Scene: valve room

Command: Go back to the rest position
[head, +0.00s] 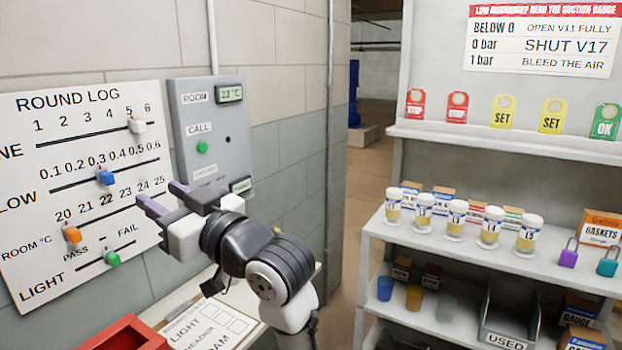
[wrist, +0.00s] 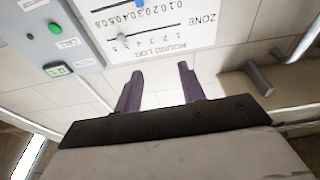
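My gripper (head: 160,194) is held out in front of the right edge of the white ROUND LOG board (head: 75,125) in the head view. Its two purple-grey fingers stand apart with nothing between them. In the wrist view my gripper (wrist: 161,72) is also open and empty, and the board (wrist: 170,35) shows upside down beyond the fingertips. The board carries a white slider (head: 137,126) near 5 to 6, a blue slider (head: 106,177) near 0.3, an orange slider (head: 72,234) near 20 and a green slider (head: 112,258) between PASS and FAIL.
A grey ROOM/CALL panel (head: 212,130) is on the wall close behind my gripper. A red tray (head: 125,335) and a paper sheet (head: 210,325) lie below. Shelves with several jars (head: 457,215) and tags (head: 503,110) stand at right. An open passage (head: 375,165) lies between.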

